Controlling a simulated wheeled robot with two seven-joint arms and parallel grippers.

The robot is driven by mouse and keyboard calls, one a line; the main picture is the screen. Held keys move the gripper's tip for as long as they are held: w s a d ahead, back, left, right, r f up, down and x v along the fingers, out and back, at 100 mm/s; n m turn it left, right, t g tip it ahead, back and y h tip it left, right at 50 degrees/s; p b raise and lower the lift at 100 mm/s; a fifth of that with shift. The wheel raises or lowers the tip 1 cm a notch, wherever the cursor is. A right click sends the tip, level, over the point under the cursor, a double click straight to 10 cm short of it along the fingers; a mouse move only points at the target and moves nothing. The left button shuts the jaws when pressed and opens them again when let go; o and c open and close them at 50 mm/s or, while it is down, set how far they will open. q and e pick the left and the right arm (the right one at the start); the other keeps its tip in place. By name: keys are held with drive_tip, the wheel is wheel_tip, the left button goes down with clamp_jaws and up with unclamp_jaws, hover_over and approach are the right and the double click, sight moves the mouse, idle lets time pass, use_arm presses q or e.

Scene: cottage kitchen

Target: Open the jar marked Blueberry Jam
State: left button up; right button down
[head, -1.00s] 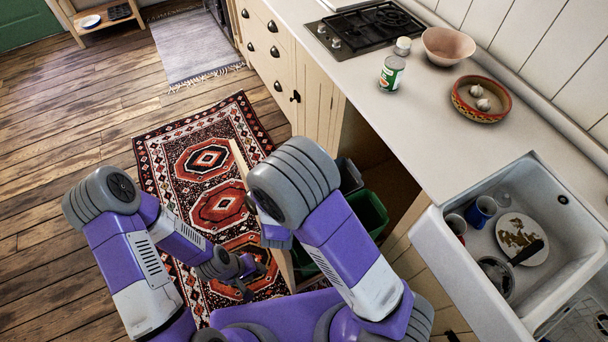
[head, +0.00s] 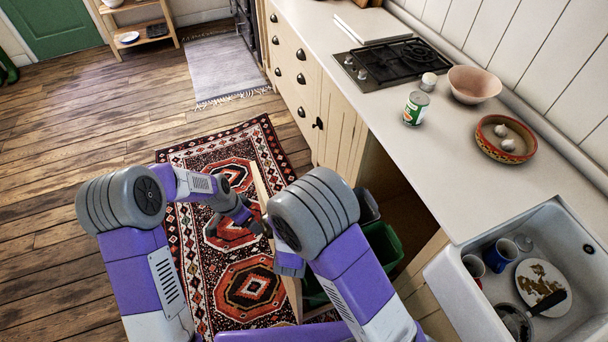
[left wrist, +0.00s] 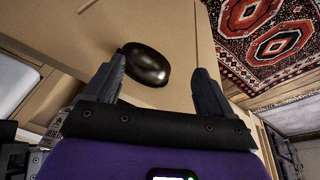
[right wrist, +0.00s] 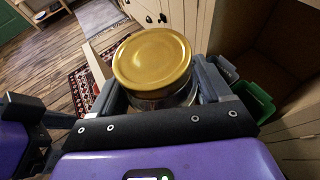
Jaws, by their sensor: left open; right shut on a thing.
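My right gripper (right wrist: 160,100) is shut on a glass jar (right wrist: 165,100) with a gold lid (right wrist: 153,58). The lid is on and faces the right wrist camera. The jar's label is not readable in that view, and the jar is hidden behind my right arm in the head view. My left gripper (head: 248,222) is open and empty beside the open cabinet door (head: 262,195). In the left wrist view a dark rounded knob (left wrist: 146,63) on a tan panel shows ahead of its fingers (left wrist: 158,75). I cannot tell whether they touch it.
Green (head: 384,246) and grey bins stand in the open cabinet. The counter (head: 440,155) holds a green-labelled can (head: 416,107), a pink bowl (head: 474,84) and a patterned bowl (head: 506,150). The sink (head: 470,300) holds dishes. A patterned rug (head: 225,180) covers the floor.

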use_arm(q)
drive_tip(key=d+r+m+y, duration=0.1)
drive_tip(key=d+r+m, duration=0.4)
drive_tip(key=r+m, duration=0.2)
drive_tip(key=d+r+m+y, duration=0.1)
drive_tip(key=d+r+m, duration=0.5)
drive_tip(key=m, duration=0.4)
drive_tip(key=d+r+m, duration=0.5)
drive_tip(key=r+m, duration=0.2)
drive_tip(key=m, duration=0.2)
drive_tip(key=shift+s+d+r+g+y, duration=0.2)
drive_tip(key=shift+d+r+g+y, duration=0.1)
drive_tip(key=shift+g+y, duration=0.1)
drive_tip(key=shift+s+d+r+m, duration=0.25)
drive_tip(key=shift+r+m, duration=0.05)
drive_tip(key=shift+m, duration=0.3)
drive_tip(key=shift+f, duration=3.9)
